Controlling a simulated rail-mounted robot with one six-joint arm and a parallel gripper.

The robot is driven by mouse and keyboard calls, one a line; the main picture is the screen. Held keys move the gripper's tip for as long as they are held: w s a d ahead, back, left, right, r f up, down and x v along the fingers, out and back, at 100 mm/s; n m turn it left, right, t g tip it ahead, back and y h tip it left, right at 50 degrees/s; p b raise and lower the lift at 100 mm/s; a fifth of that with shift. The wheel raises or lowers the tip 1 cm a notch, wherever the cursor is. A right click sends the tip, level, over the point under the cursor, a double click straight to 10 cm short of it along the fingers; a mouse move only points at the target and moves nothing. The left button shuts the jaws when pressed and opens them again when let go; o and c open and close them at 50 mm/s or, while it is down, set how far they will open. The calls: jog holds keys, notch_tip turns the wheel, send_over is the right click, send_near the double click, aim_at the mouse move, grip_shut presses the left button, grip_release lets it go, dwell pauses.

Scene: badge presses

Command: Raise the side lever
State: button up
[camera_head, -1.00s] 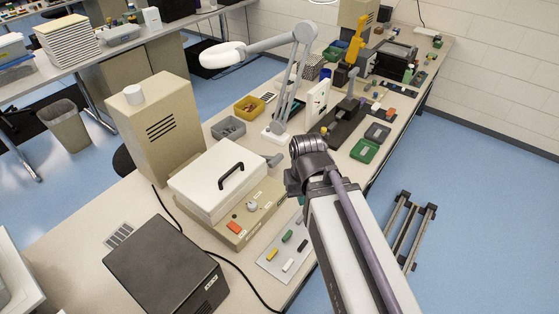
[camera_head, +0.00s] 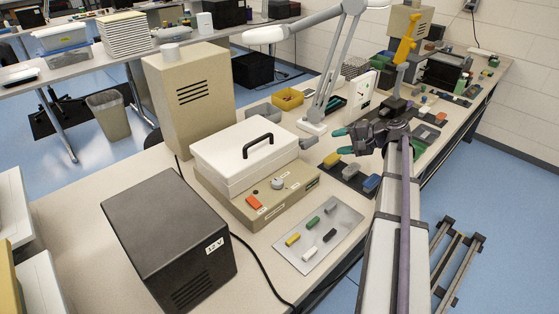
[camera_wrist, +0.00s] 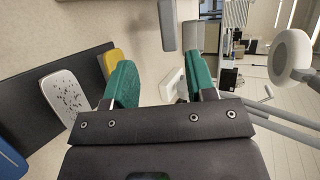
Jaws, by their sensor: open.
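The beige machine (camera_head: 262,205) with a white lid (camera_head: 238,160) stands on the bench. Grey bar-like parts (camera_wrist: 168,25) lie beyond the fingers there; I cannot tell for sure whether one is the lever.
A black 12 V box (camera_head: 165,240) and a plate of coloured pieces (camera_head: 318,235) stand in front. A lamp (camera_head: 325,110), bins (camera_head: 288,98) and a press with a yellow handle (camera_head: 404,48) stand behind. A dark tray with blocks (camera_head: 350,178) lies below my gripper.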

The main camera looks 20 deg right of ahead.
aim_at(311, 144)
jog(key=b+x, duration=0.1)
jog(key=x, duration=0.2)
jog(key=b+x, duration=0.2)
jog(key=x, duration=0.1)
jog(key=b+x, duration=0.1)
jog(key=x, duration=0.3)
jog(key=shift+w+a+r, duration=0.1)
jog(key=shift+w+r, duration=0.05)
jog(key=shift+r, duration=0.25)
jog(key=shift+w+a, duration=0.15)
jog(key=shift+c, duration=0.4)
grip_shut()
